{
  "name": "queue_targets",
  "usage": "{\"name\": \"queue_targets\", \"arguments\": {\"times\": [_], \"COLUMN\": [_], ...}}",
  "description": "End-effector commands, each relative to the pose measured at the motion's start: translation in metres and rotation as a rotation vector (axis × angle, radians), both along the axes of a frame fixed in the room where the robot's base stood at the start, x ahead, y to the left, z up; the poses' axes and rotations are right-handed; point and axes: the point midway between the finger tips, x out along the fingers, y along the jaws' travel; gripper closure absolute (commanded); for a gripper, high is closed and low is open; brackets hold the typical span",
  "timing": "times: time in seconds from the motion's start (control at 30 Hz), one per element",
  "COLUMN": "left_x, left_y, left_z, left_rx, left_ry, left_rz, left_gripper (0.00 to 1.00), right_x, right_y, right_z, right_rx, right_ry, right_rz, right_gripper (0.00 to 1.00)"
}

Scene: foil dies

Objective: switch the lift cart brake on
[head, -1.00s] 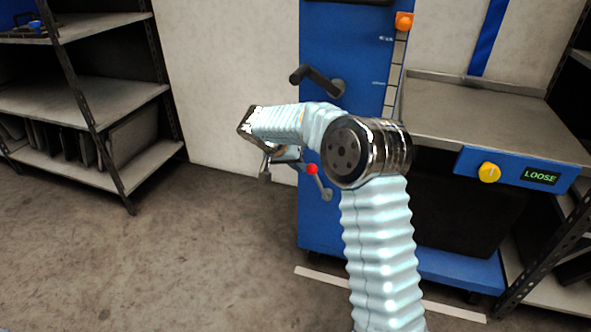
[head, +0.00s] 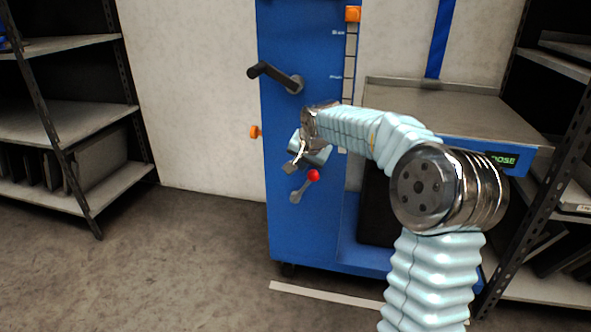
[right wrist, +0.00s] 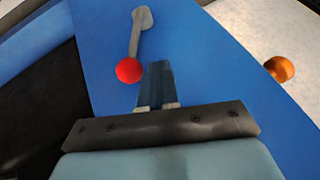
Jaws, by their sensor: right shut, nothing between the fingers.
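The blue lift cart (head: 305,225) stands against the wall. A grey lever (head: 303,187) with a red ball (head: 313,175) is on its front, leaning up and to the right. The ball also shows in the right wrist view (right wrist: 129,70). My right gripper (head: 292,167) is shut and empty, just left of and above the ball in the head view. In the wrist view its fingers (right wrist: 157,84) are right beside the ball; I cannot tell whether they touch. My left gripper is out of view.
A black crank (head: 275,77) sits above the lever. An orange knob (head: 255,132) sticks out at the cart's left edge. The steel platform (head: 440,105) is at right. Shelving racks stand at left (head: 75,115) and right. The floor at left is clear.

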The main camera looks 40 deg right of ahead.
Motion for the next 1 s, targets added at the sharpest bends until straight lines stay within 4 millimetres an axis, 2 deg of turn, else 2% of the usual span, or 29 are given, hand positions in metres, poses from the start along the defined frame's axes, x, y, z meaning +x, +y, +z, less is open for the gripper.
{"name": "queue_targets", "arguments": {"times": [0.4, 1.0], "left_x": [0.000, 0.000], "left_y": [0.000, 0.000], "left_z": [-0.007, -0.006], "left_rx": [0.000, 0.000], "left_ry": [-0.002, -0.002], "left_rz": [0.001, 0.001], "left_gripper": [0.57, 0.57], "right_x": [-0.017, -0.021], "right_y": [-0.015, -0.020], "right_z": [-0.008, -0.010], "right_rx": [-0.002, -0.004], "right_ry": [0.006, 0.018], "right_rz": [-0.003, -0.009], "right_gripper": [1.00, 1.00]}}
